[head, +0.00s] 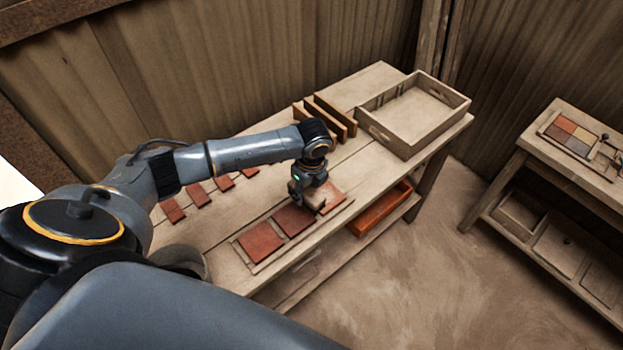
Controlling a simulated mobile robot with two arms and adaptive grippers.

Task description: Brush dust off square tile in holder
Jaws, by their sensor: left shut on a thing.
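Three square reddish tiles sit in a row in a shallow wooden holder (277,256) along the table's front edge: a left tile (260,242), a middle tile (294,221) and a right tile (333,194). My left gripper (307,198) points down over the row, between the middle and right tiles. It is shut on a small pale object, apparently the brush (317,200), mostly hidden by the fingers. The brush is low over the right tile's left side; I cannot tell whether it touches. Dust is too small to make out. My right gripper is out of view.
Several small tiles (222,184) lie behind the holder, partly behind my left arm. Upright boards (335,117) and an empty wooden tray (412,117) stand at the table's far end. An orange tray (381,211) is below. A side table (555,152) stands right.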

